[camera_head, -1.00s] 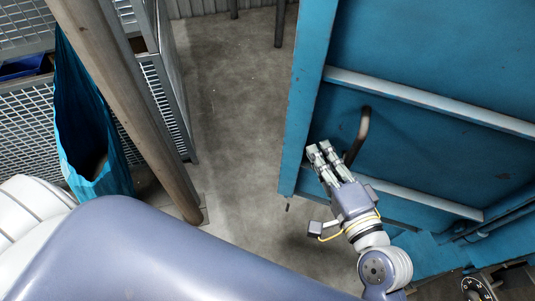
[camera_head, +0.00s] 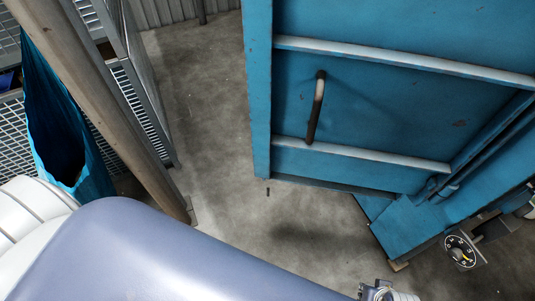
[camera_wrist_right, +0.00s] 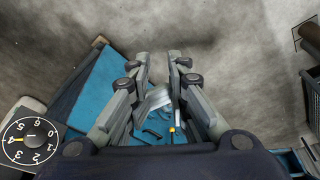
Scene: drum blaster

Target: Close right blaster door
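The blue blaster door (camera_head: 390,110) stands in the upper right of the head view, swung out over the floor. It has pale horizontal ribs and a dark, rusty bar handle (camera_head: 316,108) near its free left edge. Nothing touches the handle. Only a small part of my right gripper (camera_head: 378,290) shows at the bottom edge of the head view, below and apart from the door. In the right wrist view my right gripper (camera_wrist_right: 159,62) has its two fingers apart, with nothing between the tips. My left gripper is not in view.
A round dial (camera_head: 460,252) sits at the lower right, and it also shows in the wrist view (camera_wrist_right: 29,140). A brown post (camera_head: 110,100), a blue bag (camera_head: 65,140) and mesh racks stand at the left. The concrete floor (camera_head: 205,100) between post and door is clear.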

